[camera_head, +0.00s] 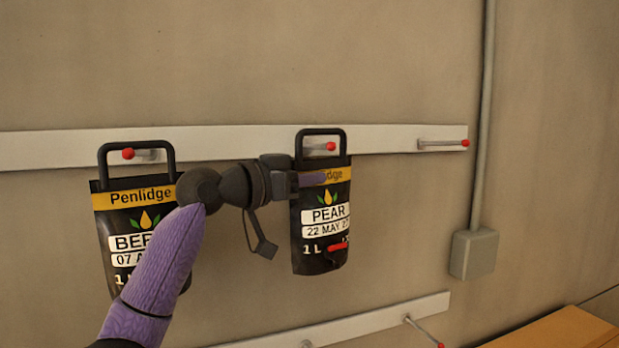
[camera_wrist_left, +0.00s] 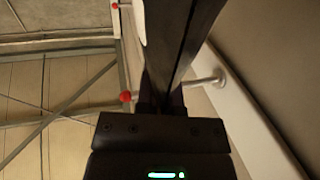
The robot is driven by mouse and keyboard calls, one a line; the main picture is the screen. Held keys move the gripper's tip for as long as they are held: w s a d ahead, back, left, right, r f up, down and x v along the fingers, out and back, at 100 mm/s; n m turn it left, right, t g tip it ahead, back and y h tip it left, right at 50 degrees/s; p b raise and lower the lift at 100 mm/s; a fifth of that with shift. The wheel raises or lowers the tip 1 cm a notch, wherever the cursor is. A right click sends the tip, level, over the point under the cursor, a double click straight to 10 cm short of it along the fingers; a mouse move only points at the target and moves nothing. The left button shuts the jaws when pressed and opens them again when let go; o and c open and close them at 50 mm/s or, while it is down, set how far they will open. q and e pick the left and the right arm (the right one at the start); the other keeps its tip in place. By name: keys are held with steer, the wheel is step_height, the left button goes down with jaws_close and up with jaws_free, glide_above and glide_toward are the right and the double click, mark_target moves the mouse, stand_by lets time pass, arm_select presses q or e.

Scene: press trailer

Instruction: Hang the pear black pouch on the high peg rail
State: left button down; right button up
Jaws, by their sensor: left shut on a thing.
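The pear black pouch (camera_head: 318,258) has a yellow band, a PEAR label and a black loop handle. It hangs upright at the high peg rail (camera_head: 230,138). A red-tipped peg (camera_head: 330,146) shows inside its handle opening. My left gripper (camera_head: 306,180) is shut on the pouch's upper part, just below the handle, and hides some of the yellow band. In the left wrist view the pouch (camera_wrist_left: 177,35) is a dark strip, with a red peg tip (camera_wrist_left: 126,97) on one side and the peg's wall end on the other. My right gripper is not in view.
The right peg (camera_head: 445,143) on the high rail is empty. A lower rail (camera_head: 365,320) has pegs too. A conduit and box (camera_head: 474,254) stand at right, above a brown surface (camera_head: 560,335).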

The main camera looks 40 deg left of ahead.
arm_select(q)
steer(key=shift+w+a+f+b, duration=0.15)
steer(key=shift+a+f+b, duration=0.2)
steer(key=shift+f, duration=0.1)
stand_by(0.6)
